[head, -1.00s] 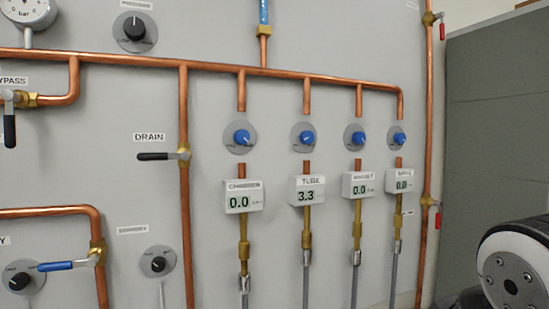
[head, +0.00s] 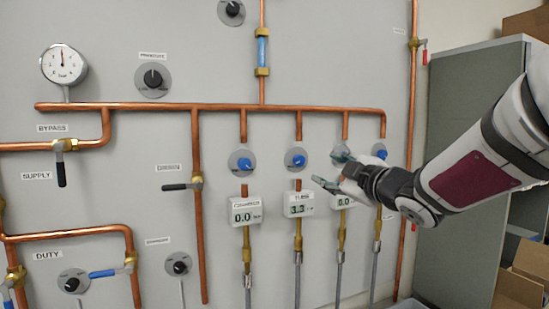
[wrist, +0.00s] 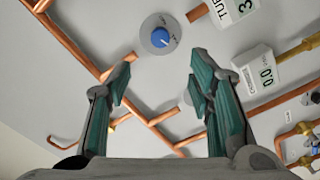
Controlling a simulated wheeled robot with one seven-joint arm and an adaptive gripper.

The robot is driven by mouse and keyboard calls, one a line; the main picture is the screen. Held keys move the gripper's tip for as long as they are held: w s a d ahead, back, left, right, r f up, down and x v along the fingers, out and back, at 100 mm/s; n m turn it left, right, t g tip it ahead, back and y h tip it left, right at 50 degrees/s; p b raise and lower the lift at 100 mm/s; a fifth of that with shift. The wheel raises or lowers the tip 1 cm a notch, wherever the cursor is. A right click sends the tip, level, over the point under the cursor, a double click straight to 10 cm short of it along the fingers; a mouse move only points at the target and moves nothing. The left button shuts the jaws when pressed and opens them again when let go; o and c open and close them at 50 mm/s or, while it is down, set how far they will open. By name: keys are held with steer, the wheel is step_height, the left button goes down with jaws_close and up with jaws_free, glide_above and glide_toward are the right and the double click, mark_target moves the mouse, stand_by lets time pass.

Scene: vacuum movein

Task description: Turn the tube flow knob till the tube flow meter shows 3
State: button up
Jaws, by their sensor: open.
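The tube flow knob (head: 296,158) is a blue knob on a round grey plate on the wall panel. The tube flow meter (head: 299,204) below it is a white box that reads 3.3. My gripper (head: 330,169) is open and empty, just right of the tube knob in the head view, overlapping the third knob. In the wrist view, the tube knob (wrist: 160,38) lies ahead, beyond and between the open fingers (wrist: 160,80), apart from them.
The chamber knob (head: 242,160) and its meter (head: 244,211), reading 0.0, stand to the left. The third meter (head: 342,201) reads 0.0; the fourth is hidden by my arm. A copper pipe (head: 220,107) runs above. The drain valve handle (head: 178,187) is further left.

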mark_target(301, 161)
steer(key=x, duration=1.3)
steer(key=shift+w+a+f, duration=0.1)
steer(key=shift+w, duration=0.15)
jaws_close()
